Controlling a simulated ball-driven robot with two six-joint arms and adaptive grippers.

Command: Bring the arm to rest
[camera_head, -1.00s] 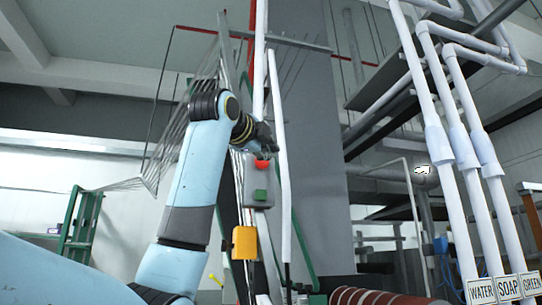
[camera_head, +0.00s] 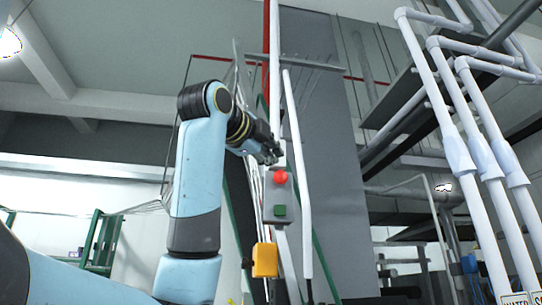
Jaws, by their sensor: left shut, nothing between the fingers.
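My left arm, light blue with dark joints, rises from the lower left. My left gripper (camera_head: 268,150) is shut and empty at the upper middle. It is just above and slightly left of a grey control box (camera_head: 280,197) with a red button (camera_head: 281,177) and a green button (camera_head: 280,211). A small gap shows between the fingertips and the red button in the picture; I cannot tell the depth between them. My right gripper is not in view.
A yellow box (camera_head: 265,260) hangs below the control box. White vertical pipes (camera_head: 297,170) stand beside it. More white pipes (camera_head: 458,150) run down at the right. A green frame (camera_head: 103,243) stands at the far left.

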